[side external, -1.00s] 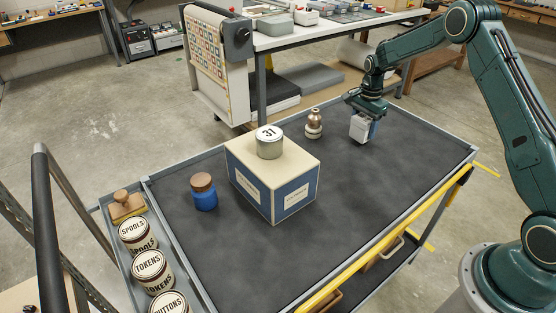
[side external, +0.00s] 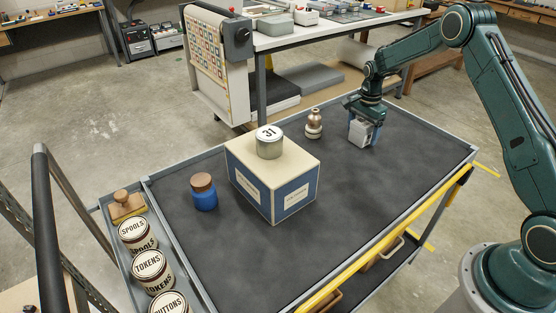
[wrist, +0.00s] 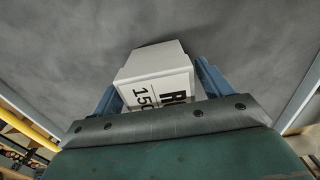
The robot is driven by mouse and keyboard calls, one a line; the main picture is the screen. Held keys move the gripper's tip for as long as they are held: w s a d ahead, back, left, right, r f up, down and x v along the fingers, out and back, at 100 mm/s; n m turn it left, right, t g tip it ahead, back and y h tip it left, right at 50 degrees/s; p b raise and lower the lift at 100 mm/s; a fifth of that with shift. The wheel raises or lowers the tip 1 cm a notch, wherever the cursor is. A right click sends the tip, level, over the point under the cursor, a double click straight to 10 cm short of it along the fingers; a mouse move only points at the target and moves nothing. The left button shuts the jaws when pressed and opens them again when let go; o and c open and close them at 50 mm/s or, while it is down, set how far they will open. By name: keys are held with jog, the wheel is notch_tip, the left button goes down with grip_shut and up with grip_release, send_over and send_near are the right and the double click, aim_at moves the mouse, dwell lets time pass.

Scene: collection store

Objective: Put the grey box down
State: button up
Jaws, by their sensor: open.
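The grey box (side external: 359,133) is a small pale block at the far right part of the cart's dark mat; it looks upright and at mat level. My gripper (side external: 366,124) is above and around it, pointing down. In the wrist view the box (wrist: 158,72) sits between my blue fingers (wrist: 157,84), with large black print on its near face. The fingers are open, one on each side, with narrow gaps. The box's underside and its contact with the mat are hidden.
A copper-and-white bottle-like piece (side external: 314,124) stands just left of the box. A blue-and-cream carton (side external: 290,196) carries a tin marked 31 (side external: 269,143). A blue jar (side external: 203,191) is further left. The mat (side external: 390,185) is clear in front of the box.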

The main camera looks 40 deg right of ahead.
aim_at(364, 122)
jog(key=shift+r, duration=0.15)
notch_tip(364, 122, up, 11)
jog(key=shift+r, duration=0.5)
dwell(0.7)
jog(key=shift+a+r, duration=0.15)
jog(key=shift+r, duration=0.15)
jog(key=s+a+r+n+t, duration=0.3)
jog(key=s+a+r+n, duration=0.6)
jog(key=s+a+r, duration=0.7)
jog(key=s+a+n+t, duration=0.1)
jog(key=s+n, duration=0.3)
jog(key=s, duration=0.5)
jog(key=s+a+f+n+t, duration=0.1)
jog(key=s+a+n, duration=0.2)
jog(key=s, duration=0.6)
jog(key=shift+a+n+t, duration=0.3)
jog(key=shift+a+n, duration=0.05)
jog(key=shift+n, duration=0.65)
